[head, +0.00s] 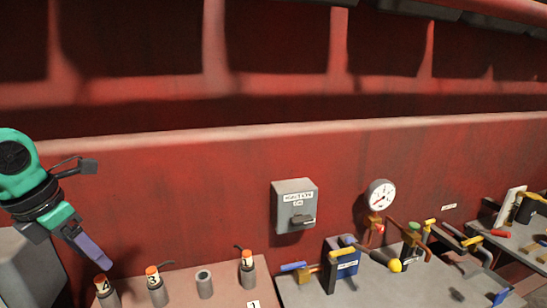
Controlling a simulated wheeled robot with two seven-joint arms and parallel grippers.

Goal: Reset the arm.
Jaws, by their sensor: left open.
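My left arm comes in from the left in the head view, with a green and black wrist. Its gripper (95,250) has purplish fingers that point down and to the right, above the numbered cylinders. The jaws are open, with nothing seen between them. The fingers look near the cylinder marked 4 (105,292), but I cannot tell whether they touch it. My right gripper is not in view.
Orange-topped cylinder 3 (156,287), an open grey socket (204,284) and another orange-topped cylinder (248,270) stand on the left bench. A grey switch box (295,204) and gauge (381,195) are against the red wall. Pipes and a yellow-knobbed lever (395,265) crowd the right bench.

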